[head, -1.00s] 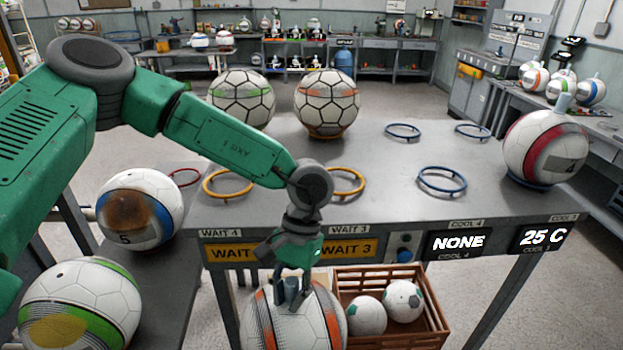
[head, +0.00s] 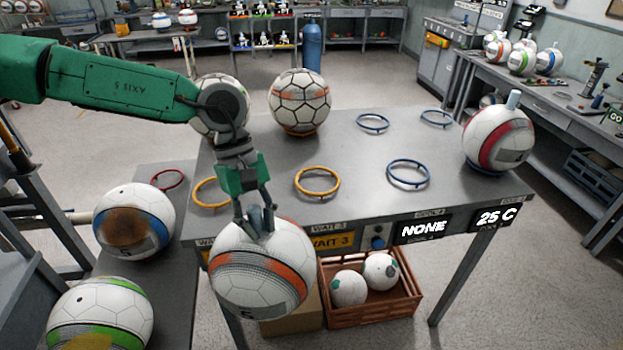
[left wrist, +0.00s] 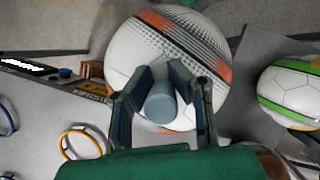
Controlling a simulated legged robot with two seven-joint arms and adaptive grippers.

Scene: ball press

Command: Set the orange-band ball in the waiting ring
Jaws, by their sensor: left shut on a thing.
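My left gripper (head: 257,215) is shut on the grey stem (left wrist: 161,101) on top of the orange-band ball (head: 262,277). The ball is white with an orange band, and hangs at the table's front edge, covering part of the wait labels. It also shows in the left wrist view (left wrist: 135,45). Two empty orange rings lie on the near left of the table: the ring behind the WAIT 3 label (head: 317,182), and the left ring (head: 205,193), partly hidden by my gripper. My right gripper is not in view.
A hexagon-patterned ball with orange (head: 299,102) stands at the back of the table; another is half hidden behind my arm. Empty blue rings (head: 408,173) lie to the right, and a red-band ball (head: 497,138) stands at the right edge. A crate (head: 372,304) sits below.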

